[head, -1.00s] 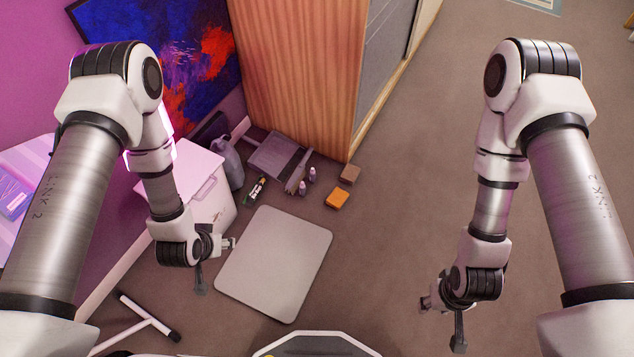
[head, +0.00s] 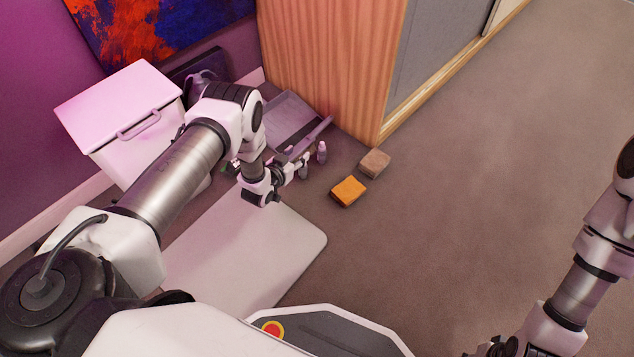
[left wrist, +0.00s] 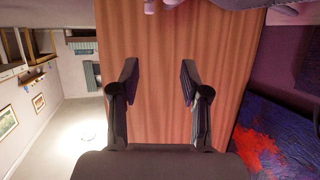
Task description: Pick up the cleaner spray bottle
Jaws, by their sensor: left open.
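Two small pale-purple bottles stand on the floor in front of the dustpan; one bottle (head: 321,152) shows clearly, the other (head: 303,172) is partly covered by my left gripper. I cannot tell which is the cleaner spray bottle. My left gripper (head: 298,166) is low beside them, its fingers pointing right toward the bottles. In the left wrist view its fingers (left wrist: 158,82) are apart with nothing between them. Pale bottle shapes (left wrist: 150,6) are cut off at that view's top edge. My right gripper (head: 495,347) is partly cut off at the bottom.
A grey dustpan (head: 290,122) lies behind the bottles, by the wooden cabinet (head: 320,70). An orange sponge (head: 348,191) and a brown block (head: 375,163) lie to the right. A white lidded bin (head: 120,105) stands left. A pale flat mat (head: 250,255) lies in front. Floor at right is clear.

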